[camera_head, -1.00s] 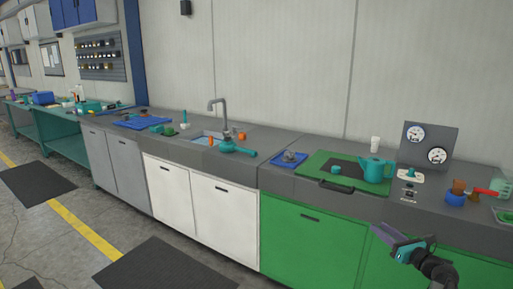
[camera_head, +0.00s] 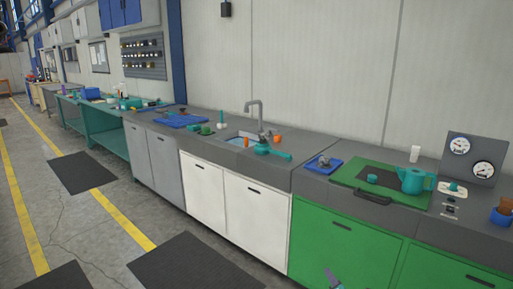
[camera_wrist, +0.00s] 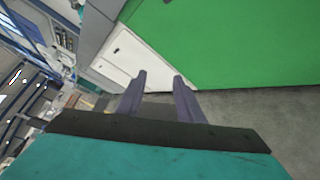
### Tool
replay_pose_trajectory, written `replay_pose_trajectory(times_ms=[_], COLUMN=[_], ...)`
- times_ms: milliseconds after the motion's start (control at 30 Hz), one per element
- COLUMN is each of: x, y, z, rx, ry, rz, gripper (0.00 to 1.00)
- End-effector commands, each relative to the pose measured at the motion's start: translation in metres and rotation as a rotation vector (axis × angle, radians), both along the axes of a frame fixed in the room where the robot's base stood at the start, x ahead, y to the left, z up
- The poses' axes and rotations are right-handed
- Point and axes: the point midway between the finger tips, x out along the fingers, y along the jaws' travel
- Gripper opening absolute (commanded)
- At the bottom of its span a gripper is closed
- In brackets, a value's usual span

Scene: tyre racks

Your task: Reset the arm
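My gripper (camera_wrist: 160,98) shows in the wrist view with its two purple-grey fingers apart and nothing between them. It points toward the white cabinet (camera_wrist: 119,52) and the floor, beside the green cabinet front (camera_wrist: 235,45). In the head view only a small tip of my gripper (camera_head: 334,279) shows at the bottom edge, in front of the green cabinet (camera_head: 338,240). The rest of my arm is out of that view.
The counter holds a teal kettle (camera_head: 416,181), a blue tray (camera_head: 323,163), a teal pan (camera_head: 262,149) by the sink tap (camera_head: 255,108), and a gauge panel (camera_head: 473,158). Dark mats (camera_head: 82,172) lie on the open floor at left.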

Motion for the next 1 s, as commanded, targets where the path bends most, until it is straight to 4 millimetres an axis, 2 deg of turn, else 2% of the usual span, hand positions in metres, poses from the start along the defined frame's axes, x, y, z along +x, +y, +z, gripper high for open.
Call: replay_pose_trajectory(times_ms=[33, 267, 500, 667, 800, 1000], x=[-0.007, -0.049, -0.117, -0.171, -0.223, -0.299], y=[0.014, 0.044, 0.066, 0.074, 0.081, 0.088], z=[-0.018, -0.099, -0.176, -0.217, -0.245, -0.271], rx=[0.054, 0.295, 0.5, 0.625, 0.719, 0.836], ry=[0.049, 0.273, 0.512, 0.657, 0.774, 0.916], rz=[-0.031, -0.241, -0.5, -0.706, -0.904, -1.213], gripper=[0.34, 0.34, 0.34, 0.34, 0.34, 0.34])
